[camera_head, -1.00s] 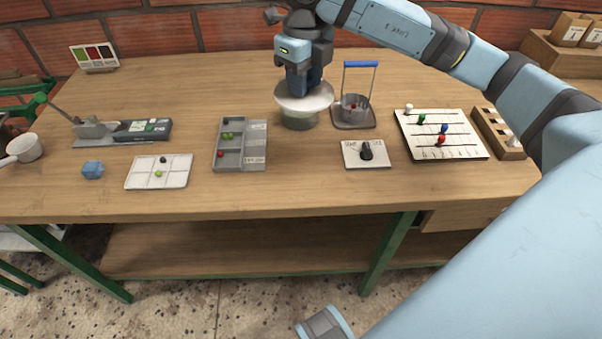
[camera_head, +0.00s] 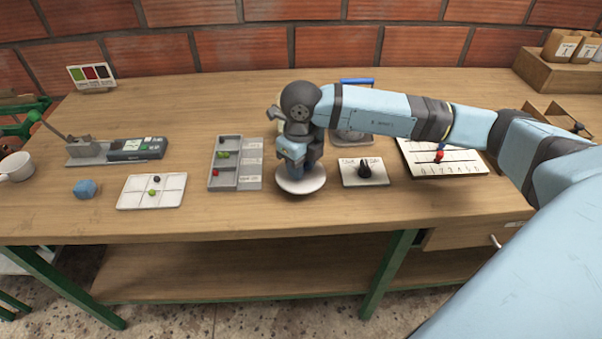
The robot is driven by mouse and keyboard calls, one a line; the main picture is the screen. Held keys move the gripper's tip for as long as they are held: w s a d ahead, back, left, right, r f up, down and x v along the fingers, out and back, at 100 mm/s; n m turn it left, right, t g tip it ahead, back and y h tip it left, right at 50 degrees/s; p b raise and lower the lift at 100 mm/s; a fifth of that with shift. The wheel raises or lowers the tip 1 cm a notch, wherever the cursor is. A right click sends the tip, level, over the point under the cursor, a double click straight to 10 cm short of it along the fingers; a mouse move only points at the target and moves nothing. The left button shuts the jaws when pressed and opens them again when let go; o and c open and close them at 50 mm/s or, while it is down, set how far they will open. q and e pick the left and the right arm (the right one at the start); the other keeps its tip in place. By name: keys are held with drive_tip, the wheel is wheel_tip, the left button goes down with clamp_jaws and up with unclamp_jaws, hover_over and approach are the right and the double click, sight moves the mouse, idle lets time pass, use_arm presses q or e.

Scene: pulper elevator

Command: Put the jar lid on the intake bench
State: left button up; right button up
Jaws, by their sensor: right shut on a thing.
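The jar lid (camera_head: 301,181) is a round white disc. My right gripper (camera_head: 299,165) is shut on it from above and hides its middle. The lid is over the front part of the wooden intake bench (camera_head: 250,205), between the grey sorting tray and the dial card. It is at or just above the bench top; I cannot tell whether it touches. The jar is mostly hidden behind my right arm. My left gripper is not in view.
The grey sorting tray (camera_head: 245,182) is left of the lid, and the dial card (camera_head: 386,178) is close on the right. A white grid tray (camera_head: 133,198) and a blue lump (camera_head: 85,188) are further left. The bench's front strip is clear.

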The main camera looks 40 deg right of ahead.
drive_tip(key=shift+f, duration=1.35)
drive_tip(key=shift+f, duration=0.15)
drive_tip(key=o, duration=0.9)
